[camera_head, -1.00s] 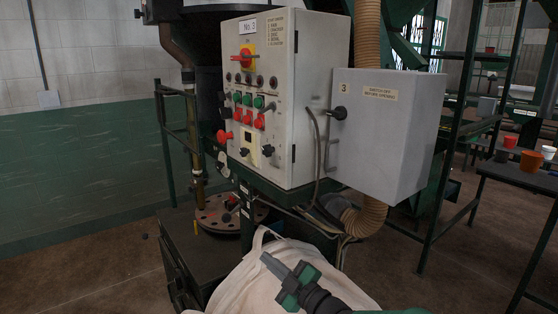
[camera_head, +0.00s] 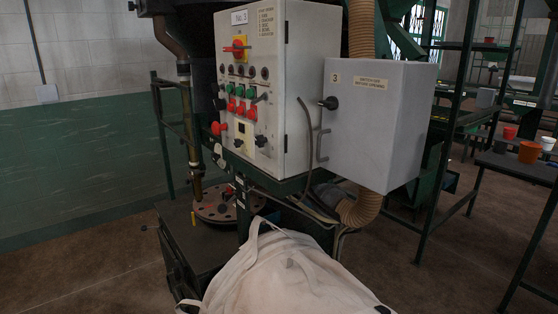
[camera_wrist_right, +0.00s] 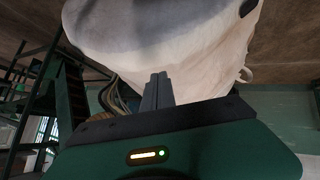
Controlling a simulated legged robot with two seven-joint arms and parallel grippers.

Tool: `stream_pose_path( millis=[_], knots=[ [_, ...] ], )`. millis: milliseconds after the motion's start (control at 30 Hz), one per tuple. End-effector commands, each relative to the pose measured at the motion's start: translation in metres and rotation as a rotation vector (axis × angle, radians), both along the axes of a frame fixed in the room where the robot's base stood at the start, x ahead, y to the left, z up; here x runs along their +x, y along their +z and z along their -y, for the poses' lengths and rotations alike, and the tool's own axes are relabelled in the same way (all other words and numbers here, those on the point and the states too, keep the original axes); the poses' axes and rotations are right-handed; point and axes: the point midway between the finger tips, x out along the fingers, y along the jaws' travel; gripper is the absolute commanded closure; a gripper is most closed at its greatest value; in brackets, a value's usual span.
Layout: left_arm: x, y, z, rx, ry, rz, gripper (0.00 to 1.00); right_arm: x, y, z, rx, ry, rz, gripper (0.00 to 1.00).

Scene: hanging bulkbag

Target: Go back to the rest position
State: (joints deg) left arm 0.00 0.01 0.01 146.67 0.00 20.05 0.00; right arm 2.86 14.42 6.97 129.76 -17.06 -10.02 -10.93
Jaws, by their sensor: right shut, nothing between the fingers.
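My right gripper (camera_wrist_right: 157,92) shows in the right wrist view, with its fingers together and nothing held between them. The white bulk bag (camera_wrist_right: 195,45) fills the upper middle of that view, just beyond the fingertips; I cannot tell whether they touch it. In the head view the bag (camera_head: 290,275) is at the bottom centre, with a loop strap standing up at its left. Neither gripper shows in the head view. A small dark tip at the bottom right of the bag is too little to identify.
A control panel box (camera_head: 268,90) with buttons and a grey cabinet (camera_head: 375,125) stand behind the bag. A ribbed hose (camera_head: 362,208) hangs below the cabinet. A dark table (camera_head: 518,167) with cups is at the right. Floor (camera_head: 425,265) is open on the right.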

Motion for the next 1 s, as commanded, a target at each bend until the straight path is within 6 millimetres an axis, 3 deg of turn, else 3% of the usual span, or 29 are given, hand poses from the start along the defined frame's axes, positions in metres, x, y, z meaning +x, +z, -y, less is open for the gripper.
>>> stream_pose_path(
  millis=[100,200,400,433,733,867,1000],
  knots=[
    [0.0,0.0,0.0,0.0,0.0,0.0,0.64,-0.065,-0.024,0.028,0.037,-0.179,-0.199,1.0],
    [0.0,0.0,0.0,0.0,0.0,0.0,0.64,-0.117,-0.039,0.041,0.076,-0.31,-0.346,1.0],
    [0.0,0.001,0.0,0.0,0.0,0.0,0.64,-0.21,-0.057,0.049,0.154,-0.525,-0.594,1.0],
    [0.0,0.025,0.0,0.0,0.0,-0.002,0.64,-0.204,-0.032,0.049,0.153,-0.518,-0.585,1.0],
    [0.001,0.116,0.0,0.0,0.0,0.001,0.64,-0.202,0.058,0.049,0.149,-0.511,-0.58,1.0],
    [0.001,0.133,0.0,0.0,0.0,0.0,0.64,-0.202,0.076,0.049,0.148,-0.51,-0.58,1.0],
    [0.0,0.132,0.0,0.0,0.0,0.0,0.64,-0.202,0.074,0.049,0.148,-0.509,-0.579,1.0]
  ],
)
